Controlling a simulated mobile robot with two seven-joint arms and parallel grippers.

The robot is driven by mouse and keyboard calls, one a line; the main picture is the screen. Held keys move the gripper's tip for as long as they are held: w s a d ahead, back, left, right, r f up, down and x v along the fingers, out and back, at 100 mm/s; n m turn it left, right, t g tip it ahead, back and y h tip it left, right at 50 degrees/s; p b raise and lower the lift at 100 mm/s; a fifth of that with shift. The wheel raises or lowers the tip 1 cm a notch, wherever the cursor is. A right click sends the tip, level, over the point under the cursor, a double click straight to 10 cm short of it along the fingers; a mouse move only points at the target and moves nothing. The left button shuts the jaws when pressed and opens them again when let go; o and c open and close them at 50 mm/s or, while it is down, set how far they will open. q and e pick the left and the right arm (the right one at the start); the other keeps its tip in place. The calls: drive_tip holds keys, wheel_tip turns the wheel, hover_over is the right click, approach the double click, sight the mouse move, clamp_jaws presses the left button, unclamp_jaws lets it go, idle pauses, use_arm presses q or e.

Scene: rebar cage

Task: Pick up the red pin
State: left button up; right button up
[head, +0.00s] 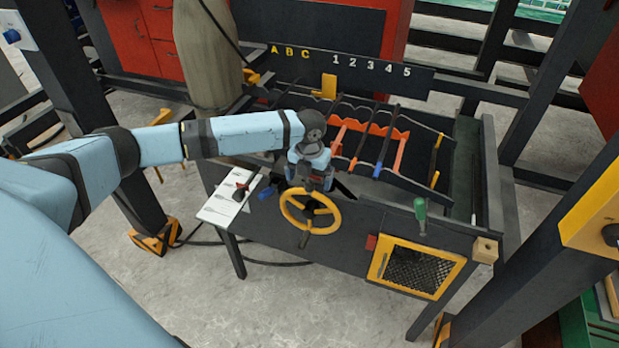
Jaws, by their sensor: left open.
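A small dark red pin-like piece (240,191) stands on the white marked board (221,212) at the left end of the bench. It is small, so I cannot make out its full shape. My left gripper (310,182) is open and points down above the bench's front edge, behind the yellow handwheel (310,211). It is to the right of the red piece and apart from it. The space between its fingers is too small to see clearly. My right gripper is not in view.
A rack with orange-red cradles (400,152) and dark bars lies behind my gripper. A green-handled tool (420,214) stands upright at right, above a yellow-framed mesh panel (417,267). Dark posts flank the bench. A lettered dark board (345,69) runs along the back.

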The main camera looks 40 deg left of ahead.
use_arm(q)
drive_tip(key=shift+f, duration=0.45)
drive_tip(key=shift+c, duration=0.2)
drive_tip(key=c, duration=1)
drive_tip(key=shift+r, duration=0.15)
